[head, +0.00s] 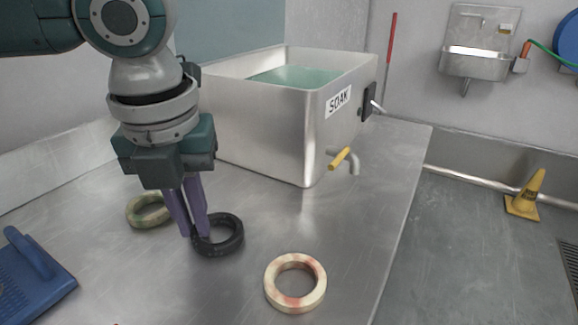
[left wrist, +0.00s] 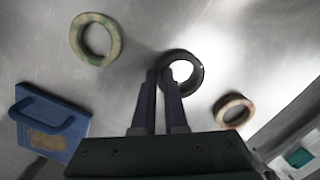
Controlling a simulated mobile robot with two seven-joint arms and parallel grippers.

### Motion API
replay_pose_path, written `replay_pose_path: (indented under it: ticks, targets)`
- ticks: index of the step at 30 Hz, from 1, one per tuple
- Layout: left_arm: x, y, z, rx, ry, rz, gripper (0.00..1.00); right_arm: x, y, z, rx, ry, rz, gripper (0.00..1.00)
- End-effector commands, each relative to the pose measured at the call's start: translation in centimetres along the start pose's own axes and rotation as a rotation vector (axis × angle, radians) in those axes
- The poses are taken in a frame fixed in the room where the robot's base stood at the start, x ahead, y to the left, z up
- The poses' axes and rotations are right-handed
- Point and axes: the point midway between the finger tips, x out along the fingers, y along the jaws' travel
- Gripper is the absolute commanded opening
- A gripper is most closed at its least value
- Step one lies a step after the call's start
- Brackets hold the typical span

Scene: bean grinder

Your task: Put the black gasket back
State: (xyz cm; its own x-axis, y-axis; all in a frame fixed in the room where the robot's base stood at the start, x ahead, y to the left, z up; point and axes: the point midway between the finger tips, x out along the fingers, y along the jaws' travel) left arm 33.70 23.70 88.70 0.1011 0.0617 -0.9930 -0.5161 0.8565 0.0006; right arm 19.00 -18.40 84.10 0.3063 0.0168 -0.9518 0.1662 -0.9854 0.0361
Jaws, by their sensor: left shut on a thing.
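The black gasket (head: 222,250) is a dark ring at the steel table's middle, lying flat at or close to the surface; I cannot tell whether it is lifted. It also shows in the left wrist view (left wrist: 199,74). My left gripper (head: 197,234) points down with its purple fingers shut on the ring's left side. The fingertips also show in the left wrist view (left wrist: 163,73), at the ring's near left edge. The fingers hide part of that edge. My right gripper is not in view.
A mottled green ring (head: 150,224) lies left of the black gasket, and a cream ring with reddish patches (head: 294,304) lies to its right. A blue handled tool (head: 45,285) is at the left front. A steel tank marked SOAK (head: 255,128) stands behind, with a yellow-handled tap (head: 340,158).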

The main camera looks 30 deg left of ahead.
Motion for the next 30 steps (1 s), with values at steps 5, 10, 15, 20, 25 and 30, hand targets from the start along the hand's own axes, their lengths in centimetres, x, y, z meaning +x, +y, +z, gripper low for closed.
replay_pose_path:
  ticks: [5, 10, 15, 20, 25, 30]
  targets:
    - [0.1, 0.0, 0.0, -0.001, 0.000, 0.000, 0.00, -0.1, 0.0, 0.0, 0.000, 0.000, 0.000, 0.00]
    - [0.2, 0.0, 0.0, 0.000, 0.000, -0.001, 0.24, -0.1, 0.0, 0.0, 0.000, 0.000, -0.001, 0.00]
    - [0.2, 0.0, 0.0, -0.001, 0.000, -0.001, 0.40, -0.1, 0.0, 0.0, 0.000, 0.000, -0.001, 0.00]
    - [0.2, 0.0, 0.0, -0.001, 0.000, -0.001, 0.40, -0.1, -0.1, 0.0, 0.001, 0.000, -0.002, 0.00]
    - [-0.8, 0.0, 0.1, -0.001, -0.001, -0.001, 0.40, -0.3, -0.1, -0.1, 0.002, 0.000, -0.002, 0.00]
    - [-4.1, -0.1, 0.2, -0.001, -0.003, -0.003, 0.40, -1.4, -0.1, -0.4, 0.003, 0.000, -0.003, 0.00]
